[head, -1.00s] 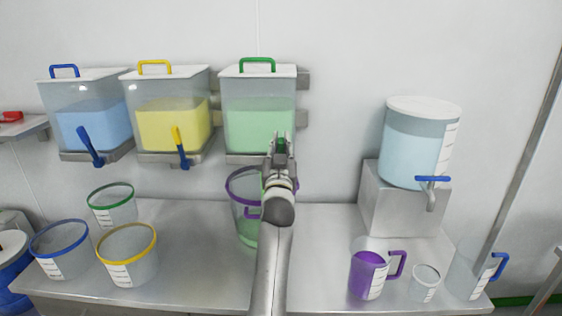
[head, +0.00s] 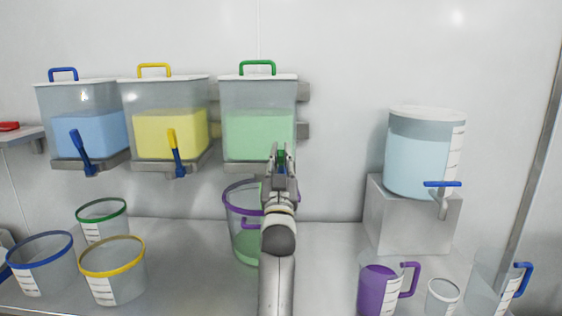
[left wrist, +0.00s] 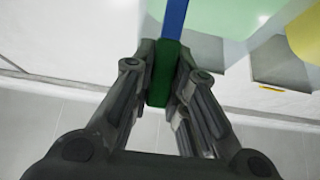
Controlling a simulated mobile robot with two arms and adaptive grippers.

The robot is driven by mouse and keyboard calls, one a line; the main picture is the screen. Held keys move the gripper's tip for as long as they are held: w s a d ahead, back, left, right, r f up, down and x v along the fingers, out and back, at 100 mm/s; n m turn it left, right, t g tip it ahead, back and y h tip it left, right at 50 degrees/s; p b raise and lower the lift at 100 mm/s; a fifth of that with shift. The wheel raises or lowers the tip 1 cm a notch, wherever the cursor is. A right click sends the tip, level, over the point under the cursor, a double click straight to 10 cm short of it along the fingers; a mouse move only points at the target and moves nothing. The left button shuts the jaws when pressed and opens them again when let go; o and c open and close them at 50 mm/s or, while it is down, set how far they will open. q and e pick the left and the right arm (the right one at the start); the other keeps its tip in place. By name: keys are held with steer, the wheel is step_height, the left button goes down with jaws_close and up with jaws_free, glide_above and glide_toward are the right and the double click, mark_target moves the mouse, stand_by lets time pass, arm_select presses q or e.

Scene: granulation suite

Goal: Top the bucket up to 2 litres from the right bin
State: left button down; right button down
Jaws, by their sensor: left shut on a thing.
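The right bin (head: 235,97) is clear with a white lid and green handle and holds green material. Its tap lever has a green grip (left wrist: 163,75) and a blue stem (left wrist: 174,20) in the left wrist view. My left gripper (head: 280,158) is shut on the green grip, in front of the bin's lower right. The purple-rimmed bucket (head: 240,201) stands on the bench under this bin, upright, with green material in it. My arm and gripper cover its right side, and its level against a scale cannot be read. My right gripper is not in view.
Bins with blue (head: 92,135) and yellow (head: 170,132) contents hang to the left. Buckets with green, blue (head: 40,270) and yellow (head: 113,273) rims stand below. A water dispenser (head: 418,165), purple jug (head: 378,290) and small cup (head: 441,297) are at right.

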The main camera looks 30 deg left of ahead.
arm_select(q)
steer(key=shift+r, duration=0.1)
steer(key=c, duration=1.7)
jaws_free()
steer(key=o, duration=0.3)
steer(key=shift+w+a, duration=0.1)
steer(key=shift+w, duration=0.05)
step_height(320, 180, up, 10)
steer(key=shift+f, duration=0.1)
